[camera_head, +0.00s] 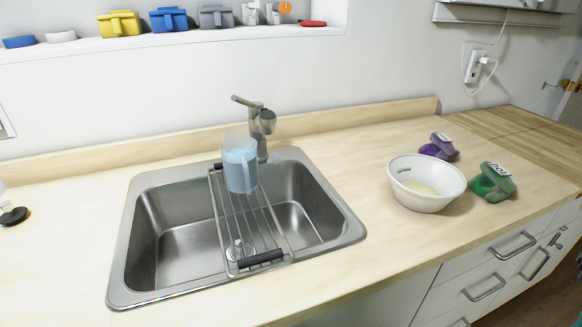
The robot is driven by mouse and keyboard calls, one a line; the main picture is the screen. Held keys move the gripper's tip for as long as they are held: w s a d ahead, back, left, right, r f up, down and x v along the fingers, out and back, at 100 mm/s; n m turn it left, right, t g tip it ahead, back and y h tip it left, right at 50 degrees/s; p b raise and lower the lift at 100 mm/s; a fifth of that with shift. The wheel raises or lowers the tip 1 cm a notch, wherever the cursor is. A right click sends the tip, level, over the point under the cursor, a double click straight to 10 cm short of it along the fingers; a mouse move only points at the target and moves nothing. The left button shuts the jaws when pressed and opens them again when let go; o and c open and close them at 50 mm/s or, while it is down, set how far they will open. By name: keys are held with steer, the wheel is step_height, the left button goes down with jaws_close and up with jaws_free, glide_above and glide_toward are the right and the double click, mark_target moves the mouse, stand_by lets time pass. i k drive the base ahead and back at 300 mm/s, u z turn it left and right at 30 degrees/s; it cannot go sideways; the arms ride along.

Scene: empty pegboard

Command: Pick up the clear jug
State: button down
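The clear jug (240,168) stands upright in the middle of the view, below the faucet. It is see-through at the top and looks light blue lower down, with a handle on its right side. It appears to rest on the back part of the wire rack (238,217) that lies across the sink (172,262). My gripper is not in this view.
The faucet (262,132) rises close behind the jug. A white bowl (425,205), a purple item (439,147) and a green item (493,184) sit on the right counter. A shelf (75,51) holds several containers. The counter between sink and bowl is clear.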

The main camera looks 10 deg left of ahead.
mark_target(241, 170)
steer(key=z, duration=0.05)
steer(key=k, duration=0.45)
steer(key=u, duration=0.8)
steer(key=i, duration=0.8)
steer(key=u, duration=0.25)
